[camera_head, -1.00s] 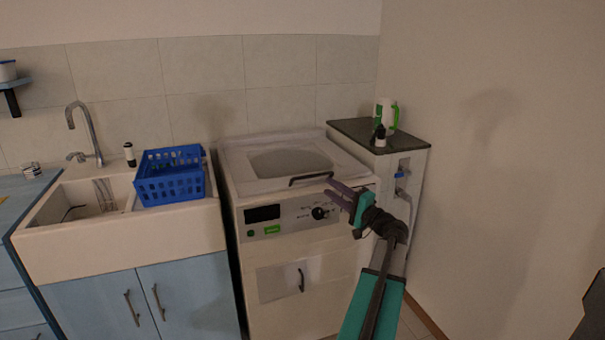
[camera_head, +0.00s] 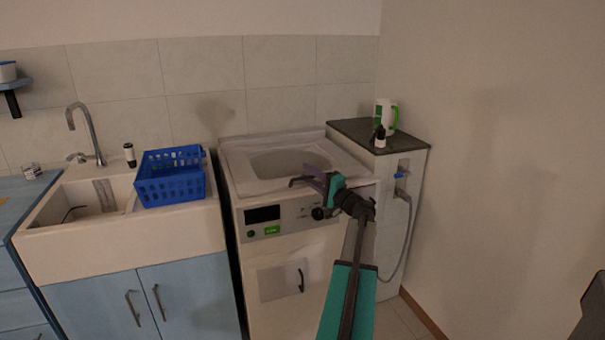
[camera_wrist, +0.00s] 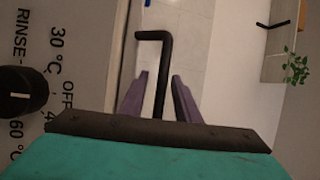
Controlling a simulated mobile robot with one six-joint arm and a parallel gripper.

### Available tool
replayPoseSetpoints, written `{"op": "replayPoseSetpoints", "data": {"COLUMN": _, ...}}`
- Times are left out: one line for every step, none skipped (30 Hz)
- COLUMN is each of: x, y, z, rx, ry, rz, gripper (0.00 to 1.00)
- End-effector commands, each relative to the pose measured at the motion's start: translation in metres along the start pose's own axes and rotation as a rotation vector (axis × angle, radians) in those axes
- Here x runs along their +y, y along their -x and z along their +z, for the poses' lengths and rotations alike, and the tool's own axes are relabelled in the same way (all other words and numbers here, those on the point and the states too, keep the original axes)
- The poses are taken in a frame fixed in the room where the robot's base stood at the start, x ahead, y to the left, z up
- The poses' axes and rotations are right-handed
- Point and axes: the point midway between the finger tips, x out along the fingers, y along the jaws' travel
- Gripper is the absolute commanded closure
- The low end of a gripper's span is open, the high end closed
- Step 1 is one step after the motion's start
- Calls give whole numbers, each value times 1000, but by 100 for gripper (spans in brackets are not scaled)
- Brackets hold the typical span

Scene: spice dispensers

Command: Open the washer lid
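The white washer (camera_head: 285,250) stands in the middle of the head view, with its top lid (camera_head: 245,173) down. The lid's black bar handle (camera_head: 297,182) sits at the front edge and is partly hidden behind my gripper (camera_head: 314,177). In the wrist view the handle (camera_wrist: 153,36) runs between the two purple fingers of my gripper (camera_wrist: 160,77). The fingers are apart, with a gap visible on each side of the handle. Contact with the handle cannot be seen.
The washer's front panel has a dark dial (camera_wrist: 20,92) close beside my gripper. A blue basket (camera_head: 170,178) rests on the sink at left.

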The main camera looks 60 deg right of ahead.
Motion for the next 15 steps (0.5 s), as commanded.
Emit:
{"op": "replayPoseSetpoints", "data": {"x": 0, "y": -7, "z": -1, "rx": -1, "ry": 0, "rz": 0, "gripper": 70}}
{"op": "replayPoseSetpoints", "data": {"x": 0, "y": -10, "z": -1, "rx": -1, "ry": 0, "rz": -1, "gripper": 70}}
{"op": "replayPoseSetpoints", "data": {"x": 0, "y": -14, "z": -1, "rx": -1, "ry": 0, "rz": 0, "gripper": 70}}
{"op": "replayPoseSetpoints", "data": {"x": 0, "y": -16, "z": -1, "rx": -1, "ry": 0, "rz": 0, "gripper": 70}}
{"op": "replayPoseSetpoints", "data": {"x": 0, "y": -18, "z": -1, "rx": -1, "ry": 0, "rz": 0, "gripper": 70}}
{"op": "replayPoseSetpoints", "data": {"x": 0, "y": -20, "z": -1, "rx": 0, "ry": 0, "rz": 0, "gripper": 70}}
{"op": "replayPoseSetpoints", "data": {"x": 0, "y": -21, "z": 0, "rx": 0, "ry": 0, "rz": 0, "gripper": 70}}
{"op": "replayPoseSetpoints", "data": {"x": 0, "y": -22, "z": 0, "rx": 0, "ry": 0, "rz": 0, "gripper": 70}}
{"op": "replayPoseSetpoints", "data": {"x": 0, "y": -23, "z": 0, "rx": 0, "ry": 0, "rz": 0, "gripper": 70}}
{"op": "replayPoseSetpoints", "data": {"x": 0, "y": -23, "z": 0, "rx": 0, "ry": 0, "rz": 0, "gripper": 70}}
{"op": "replayPoseSetpoints", "data": {"x": 0, "y": -24, "z": 0, "rx": 0, "ry": 0, "rz": 0, "gripper": 70}}
{"op": "replayPoseSetpoints", "data": {"x": 0, "y": -24, "z": 0, "rx": 0, "ry": 0, "rz": 0, "gripper": 70}}
{"op": "replayPoseSetpoints", "data": {"x": 0, "y": -24, "z": 0, "rx": 0, "ry": 0, "rz": 0, "gripper": 70}}
{"op": "replayPoseSetpoints", "data": {"x": 0, "y": -24, "z": 0, "rx": 0, "ry": 0, "rz": 0, "gripper": 70}}
{"op": "replayPoseSetpoints", "data": {"x": 0, "y": -24, "z": 0, "rx": 0, "ry": 0, "rz": 0, "gripper": 70}}
